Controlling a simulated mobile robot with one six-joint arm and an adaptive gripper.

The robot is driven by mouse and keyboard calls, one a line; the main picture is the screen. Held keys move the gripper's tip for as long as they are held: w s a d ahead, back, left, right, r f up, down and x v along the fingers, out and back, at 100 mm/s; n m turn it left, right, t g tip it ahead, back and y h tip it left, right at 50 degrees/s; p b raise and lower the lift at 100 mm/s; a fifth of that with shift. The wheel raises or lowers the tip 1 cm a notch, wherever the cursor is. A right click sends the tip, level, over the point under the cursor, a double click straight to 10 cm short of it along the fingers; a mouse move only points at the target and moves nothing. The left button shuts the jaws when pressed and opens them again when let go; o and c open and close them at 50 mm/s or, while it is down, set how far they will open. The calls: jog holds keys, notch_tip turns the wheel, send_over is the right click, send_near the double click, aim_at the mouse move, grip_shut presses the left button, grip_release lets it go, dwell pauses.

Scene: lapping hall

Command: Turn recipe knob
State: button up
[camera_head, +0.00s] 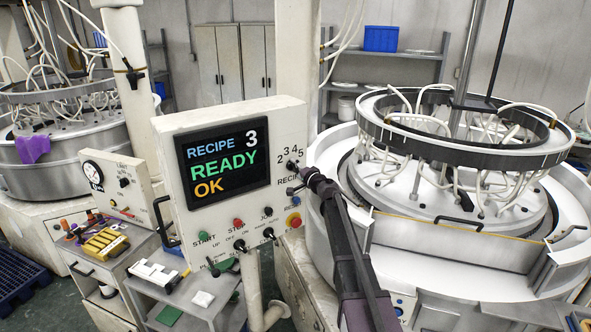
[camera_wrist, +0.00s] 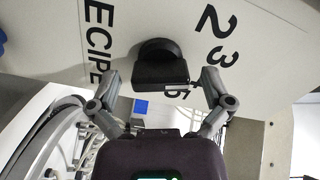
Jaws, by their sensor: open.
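The recipe knob (camera_wrist: 160,64) is black and round with a raised grip bar, on the pale control panel (camera_head: 169,150). In the wrist view it sits between my two open fingers, with a visible gap on both sides. In the head view the knob (camera_head: 293,164) is at the panel's right side, below the numbers 2, 3, 4, 5, partly hidden by my gripper (camera_head: 303,180). My gripper (camera_wrist: 161,80) is open around the knob and holds nothing. The screen (camera_head: 222,160) reads RECIPE 3, READY, OK. The knob's exact pointer direction is hard to tell.
A round lapping machine (camera_head: 450,215) stands right of the panel. A grey cart (camera_head: 195,296) with a white block and cloths stands in front.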

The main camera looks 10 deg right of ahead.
jog(key=shift+w, duration=0.1)
jog(key=c, duration=1.1)
jog(key=shift+m, duration=0.5)
jog(key=m, duration=0.2)
jog(key=shift+m, duration=0.4)
jog(key=m, duration=1.2)
